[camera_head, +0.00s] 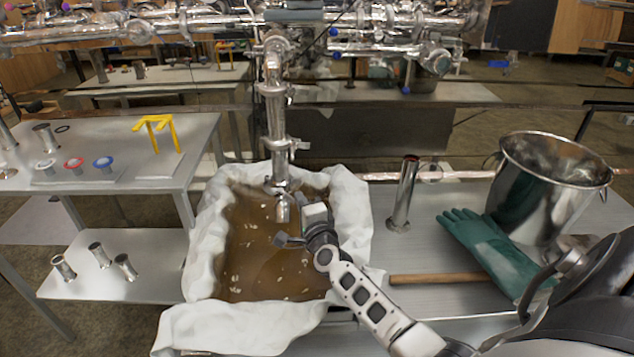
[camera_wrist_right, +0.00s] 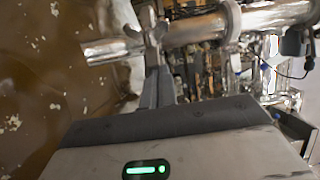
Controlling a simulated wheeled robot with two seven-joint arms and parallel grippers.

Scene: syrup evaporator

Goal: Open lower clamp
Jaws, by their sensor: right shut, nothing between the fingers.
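A metal pipe (camera_head: 275,115) hangs upright over a cloth-lined tank of brown liquid. The lower clamp (camera_head: 280,185) sits around the pipe near its bottom end, above a short spout (camera_head: 283,208). In the right wrist view the pipe lies sideways, and the clamp (camera_wrist_right: 153,32) shows just beyond the fingers. My right gripper (camera_head: 298,202) is beside the clamp, on its right. Its fingers (camera_wrist_right: 158,72) are shut and empty, with the tips close to the clamp; I cannot tell if they touch. My left gripper is not in view.
White cloth (camera_head: 350,205) drapes the tank edges around the brown liquid (camera_head: 260,260). A higher clamp (camera_head: 297,145) is on the same pipe. To the right are a metal tube (camera_head: 404,195), green gloves (camera_head: 485,245), a wooden handle (camera_head: 435,279) and a steel bucket (camera_head: 550,185).

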